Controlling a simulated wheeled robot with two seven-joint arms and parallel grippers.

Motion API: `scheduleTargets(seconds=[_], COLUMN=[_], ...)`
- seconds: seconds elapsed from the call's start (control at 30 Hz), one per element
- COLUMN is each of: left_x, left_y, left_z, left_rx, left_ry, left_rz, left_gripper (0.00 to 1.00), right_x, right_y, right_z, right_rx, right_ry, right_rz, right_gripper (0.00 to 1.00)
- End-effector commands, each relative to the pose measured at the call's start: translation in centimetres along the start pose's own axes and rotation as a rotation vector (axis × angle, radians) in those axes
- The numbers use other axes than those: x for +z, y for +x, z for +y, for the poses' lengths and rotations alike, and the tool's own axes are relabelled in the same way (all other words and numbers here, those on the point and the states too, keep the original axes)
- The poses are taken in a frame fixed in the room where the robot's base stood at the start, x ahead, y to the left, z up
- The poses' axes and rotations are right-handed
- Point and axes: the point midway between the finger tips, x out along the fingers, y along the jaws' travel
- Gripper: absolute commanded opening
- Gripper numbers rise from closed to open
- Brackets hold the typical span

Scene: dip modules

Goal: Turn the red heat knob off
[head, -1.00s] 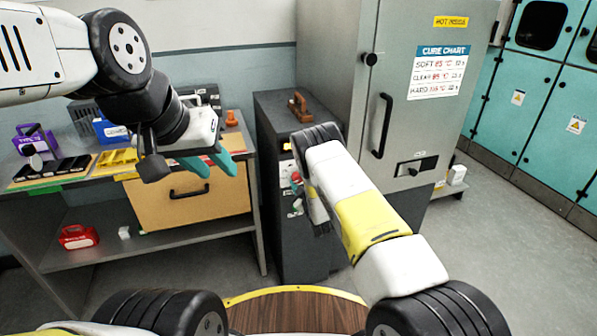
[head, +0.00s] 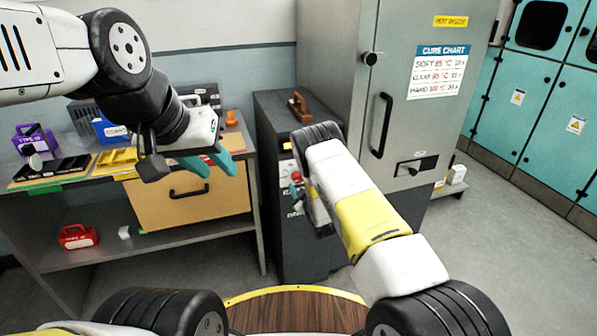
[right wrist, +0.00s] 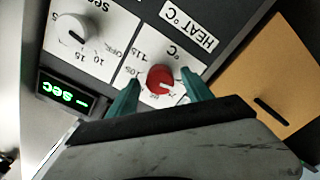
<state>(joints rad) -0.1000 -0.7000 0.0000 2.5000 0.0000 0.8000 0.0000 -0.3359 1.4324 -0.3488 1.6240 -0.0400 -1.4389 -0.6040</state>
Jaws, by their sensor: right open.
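The red heat knob (right wrist: 160,79) is on a white panel marked HEAT °C in the right wrist view. It also shows in the head view (head: 296,177), on the front of a dark cabinet (head: 276,125). My right gripper (right wrist: 160,86) is open, one teal finger on each side of the knob in the picture. I see no finger touching it, and cannot tell how far the fingertips are from the panel. In the head view my right arm hides part of the panel. My left gripper (head: 218,180) is open and empty in front of the bench.
A second, pale knob (right wrist: 74,31) marked sec and a green lit display (right wrist: 64,98) are beside the heat dial. A tall grey oven (head: 420,130) stands right of the cabinet. A bench drawer (head: 188,205) is at left. A brown-handled object (head: 300,105) sits on the cabinet.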

Motion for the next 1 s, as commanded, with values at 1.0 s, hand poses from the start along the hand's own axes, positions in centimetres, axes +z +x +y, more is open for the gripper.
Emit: scheduleTargets(seconds=[1.0], left_x=[0.0], left_y=[0.0], left_z=[0.0], left_rx=[0.000], left_ry=[0.000], left_rz=[0.000], left_gripper=[0.36], right_x=[-1.4], right_y=[-4.6], right_z=[4.5], right_rx=[0.011], right_ry=[0.069], right_rz=[-0.082], right_gripper=[0.59])
